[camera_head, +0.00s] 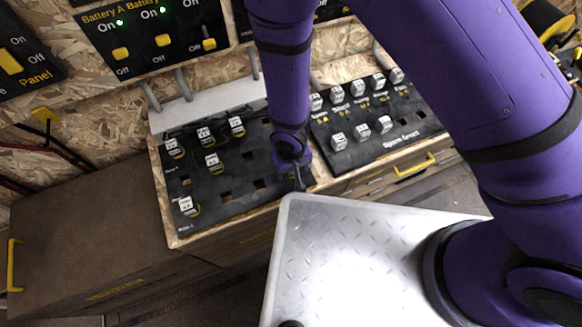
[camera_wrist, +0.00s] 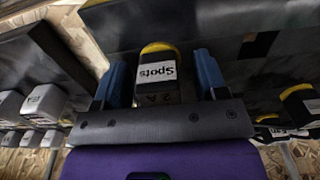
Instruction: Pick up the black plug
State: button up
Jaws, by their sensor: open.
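In the wrist view, a black plug (camera_wrist: 160,92) with a white label reading "Spots" upside down and a yellow band at its far end stands between the two blue fingers of my gripper (camera_wrist: 161,68). The fingers are apart, one on each side of the plug, with a visible gap on both sides. In the head view, my gripper (camera_head: 297,180) is low over the right front edge of the left black socket board (camera_head: 230,187). That plug is hidden there behind my gripper and arm.
Several labelled plugs (camera_head: 212,160) stand on the left board among empty square sockets. A "Spare" board (camera_head: 350,158) with grey plugs (camera_head: 383,124) lies to the right; grey plugs (camera_wrist: 42,104) also show in the wrist view. A metal tread-plate surface (camera_head: 340,255) is in front.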

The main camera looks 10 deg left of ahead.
jog(key=c, duration=1)
jog(key=shift+r, duration=0.1)
